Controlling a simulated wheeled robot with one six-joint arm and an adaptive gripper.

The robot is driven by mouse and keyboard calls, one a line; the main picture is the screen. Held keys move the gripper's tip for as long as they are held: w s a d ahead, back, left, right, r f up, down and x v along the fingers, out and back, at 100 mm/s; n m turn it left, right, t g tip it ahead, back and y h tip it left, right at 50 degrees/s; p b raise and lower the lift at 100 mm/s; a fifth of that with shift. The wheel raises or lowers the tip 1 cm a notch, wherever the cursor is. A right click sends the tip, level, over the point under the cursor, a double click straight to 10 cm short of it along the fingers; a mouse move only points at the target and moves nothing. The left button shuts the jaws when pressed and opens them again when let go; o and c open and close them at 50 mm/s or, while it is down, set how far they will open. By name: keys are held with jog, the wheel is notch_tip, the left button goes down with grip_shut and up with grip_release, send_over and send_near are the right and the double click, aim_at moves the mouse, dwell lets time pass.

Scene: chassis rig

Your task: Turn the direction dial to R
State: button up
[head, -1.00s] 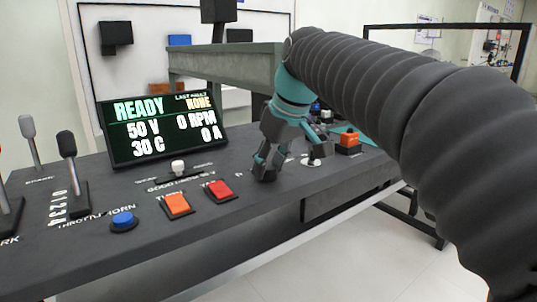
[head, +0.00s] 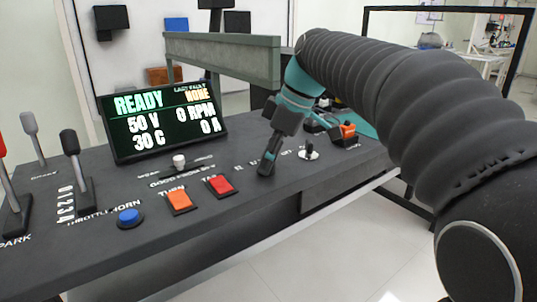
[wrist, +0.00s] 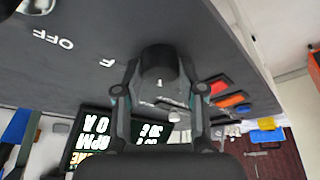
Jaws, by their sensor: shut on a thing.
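The direction dial (wrist: 160,62) is a dark round knob with a small pale mark on its edge, in the upper middle of the wrist view. My gripper (wrist: 160,90) has a finger on each side of it and is shut on it. I cannot make out the letter R or which letter the mark faces.
The console (head: 100,255) carries a READY display (head: 163,122), levers (head: 75,165), a blue button (head: 129,216), an orange button (head: 179,200), a red button (head: 219,185) and a white-knobbed slider (head: 179,161). A metal switch (head: 308,152) and an orange-topped box (head: 347,131) stand right of my gripper.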

jog(key=shift+f, duration=0.1)
dwell(0.3)
jog(key=o, duration=1.1)
jog(key=shift+o, duration=0.2)
jog(key=v, duration=1.2)
